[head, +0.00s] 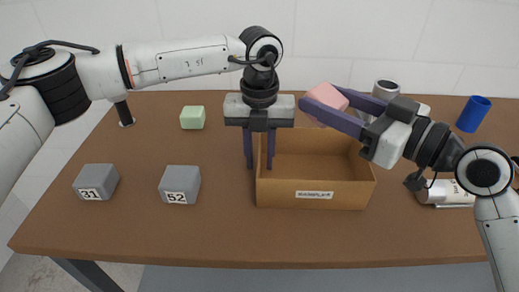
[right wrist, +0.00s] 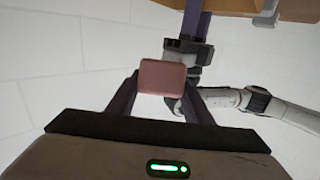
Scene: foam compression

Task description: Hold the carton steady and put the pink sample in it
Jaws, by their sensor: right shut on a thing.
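The pink sample (head: 325,99) is a soft-looking block held between the fingertips of my right gripper (head: 328,104), raised above the carton's back edge. In the right wrist view the pink sample (right wrist: 162,77) sits between the two fingers. The open brown carton (head: 285,194) stands on the table with a label on its front; the part of its inside that shows is empty. My left gripper (head: 259,165) points down at the carton's left wall, one finger outside and one inside, with a gap between them. Whether either finger touches the wall cannot be told.
A green block (head: 192,118) lies at the back left of the table (head: 150,230). Two grey blocks, marked 31 (head: 96,182) and 52 (head: 180,185), stand left of the carton. A blue cup (head: 473,114), a grey-white cylinder (head: 386,89) and a lying can (head: 447,192) are right.

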